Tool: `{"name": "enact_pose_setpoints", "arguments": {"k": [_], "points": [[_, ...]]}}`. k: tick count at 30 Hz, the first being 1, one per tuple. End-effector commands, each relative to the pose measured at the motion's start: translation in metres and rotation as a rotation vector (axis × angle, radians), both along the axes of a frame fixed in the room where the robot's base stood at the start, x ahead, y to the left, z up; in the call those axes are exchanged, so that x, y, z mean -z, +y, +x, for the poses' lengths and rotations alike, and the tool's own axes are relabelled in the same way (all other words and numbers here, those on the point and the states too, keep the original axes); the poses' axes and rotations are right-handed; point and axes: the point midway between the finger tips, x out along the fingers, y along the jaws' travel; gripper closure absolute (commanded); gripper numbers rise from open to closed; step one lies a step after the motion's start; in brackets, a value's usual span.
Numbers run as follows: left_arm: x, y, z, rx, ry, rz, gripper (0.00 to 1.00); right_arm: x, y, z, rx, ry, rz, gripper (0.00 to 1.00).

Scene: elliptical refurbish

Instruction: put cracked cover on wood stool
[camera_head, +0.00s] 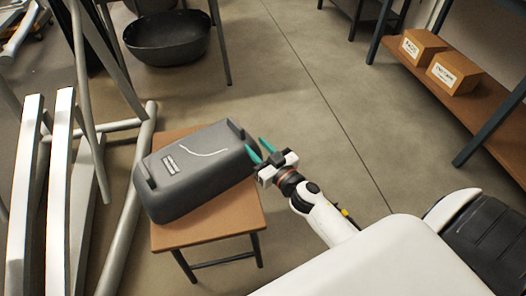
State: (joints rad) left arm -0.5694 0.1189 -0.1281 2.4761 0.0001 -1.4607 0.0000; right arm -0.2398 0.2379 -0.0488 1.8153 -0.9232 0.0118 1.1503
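The cracked cover (195,178) is a dark grey, box-shaped shell with a pale curved crack line and a small white label on top. It lies on the wood stool (215,229), tilted across the seat, and its left end reaches the seat's left edge. The stool has a brown wooden top and dark legs. My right gripper (255,145), with teal fingers, is beside the cover's right end. Its fingers are apart with nothing seen between them. I cannot tell whether a finger touches the cover. My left gripper is not in view.
White and grey metal frame parts (65,185) stand close left of the stool. A black tub (166,40) sits at the back under a dark frame. A shelf (480,105) with two cardboard boxes (454,73) is at the right. The floor between is clear.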

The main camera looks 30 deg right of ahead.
Motion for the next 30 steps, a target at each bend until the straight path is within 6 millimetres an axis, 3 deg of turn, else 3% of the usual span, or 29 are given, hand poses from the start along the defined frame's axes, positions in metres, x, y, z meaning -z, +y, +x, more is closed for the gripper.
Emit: {"name": "enact_pose_setpoints", "arguments": {"k": [6,10,13,16,20,24,27,30], "points": [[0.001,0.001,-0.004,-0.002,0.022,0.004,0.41,-0.001,-0.003,-0.022,0.011,0.003,0.001,0.64],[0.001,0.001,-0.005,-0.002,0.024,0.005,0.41,-0.004,-0.013,-0.031,0.112,0.044,-0.007,0.64],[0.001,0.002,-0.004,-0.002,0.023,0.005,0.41,-0.001,-0.024,-0.049,0.246,0.164,-0.021,0.64],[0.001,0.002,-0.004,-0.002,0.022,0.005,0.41,0.012,-0.025,-0.081,0.332,0.381,-0.041,0.64],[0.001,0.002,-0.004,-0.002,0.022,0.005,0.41,0.032,-0.003,-0.135,0.292,0.709,-0.087,0.64],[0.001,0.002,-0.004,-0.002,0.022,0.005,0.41,0.040,0.029,-0.190,0.127,0.976,-0.144,0.64],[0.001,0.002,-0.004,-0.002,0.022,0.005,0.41,0.039,0.045,-0.215,0.022,1.079,-0.176,0.64],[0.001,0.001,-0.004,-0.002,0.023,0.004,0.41,0.038,0.052,-0.228,-0.032,1.125,-0.194,0.64]]}}
